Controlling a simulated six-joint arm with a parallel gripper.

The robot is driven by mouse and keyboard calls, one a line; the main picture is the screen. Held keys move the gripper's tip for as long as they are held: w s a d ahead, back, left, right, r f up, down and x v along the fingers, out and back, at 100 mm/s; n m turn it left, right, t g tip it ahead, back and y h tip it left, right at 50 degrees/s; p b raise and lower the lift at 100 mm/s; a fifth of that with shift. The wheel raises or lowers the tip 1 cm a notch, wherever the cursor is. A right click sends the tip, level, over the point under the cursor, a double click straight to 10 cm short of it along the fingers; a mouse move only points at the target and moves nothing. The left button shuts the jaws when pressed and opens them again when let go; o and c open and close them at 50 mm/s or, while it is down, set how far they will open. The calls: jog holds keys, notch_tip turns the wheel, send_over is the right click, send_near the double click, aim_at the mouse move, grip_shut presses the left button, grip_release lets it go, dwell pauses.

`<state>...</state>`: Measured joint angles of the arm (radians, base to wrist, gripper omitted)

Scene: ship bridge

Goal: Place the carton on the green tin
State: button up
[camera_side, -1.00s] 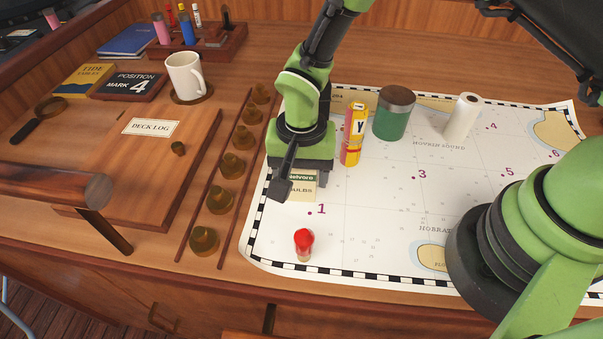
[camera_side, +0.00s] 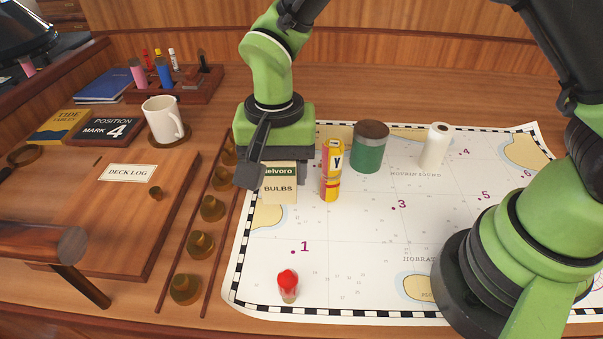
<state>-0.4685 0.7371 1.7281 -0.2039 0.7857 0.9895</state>
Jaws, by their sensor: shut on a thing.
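The carton (camera_side: 280,188) is a small cream box with a green band and the word BULBS. My gripper (camera_side: 277,168) is shut on its upper part, with a dark finger at its left side. The carton is upright and appears raised above the chart, left of the yellow can. The green tin (camera_side: 368,153), a wide cylinder with a brown top, stands on the chart to the right of and behind the carton. Nothing rests on the tin.
A yellow and red can (camera_side: 332,172) stands between the carton and the tin. A white roll (camera_side: 434,147) stands right of the tin. A red-topped item (camera_side: 288,285) is at the chart's front. Brass pieces (camera_side: 201,244) line the left. The chart's middle is clear.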

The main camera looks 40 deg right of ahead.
notch_tip(320, 180, up, 16)
jog(key=f, duration=0.1)
send_over(372, 128)
jog(key=shift+m, duration=0.3)
notch_tip(372, 128, down, 10)
jog(key=shift+a+f, duration=0.1)
jog(key=shift+f, duration=2.4)
jog(key=shift+f, duration=0.1)
jog(key=o, duration=0.9)
jog(key=shift+o, duration=0.2)
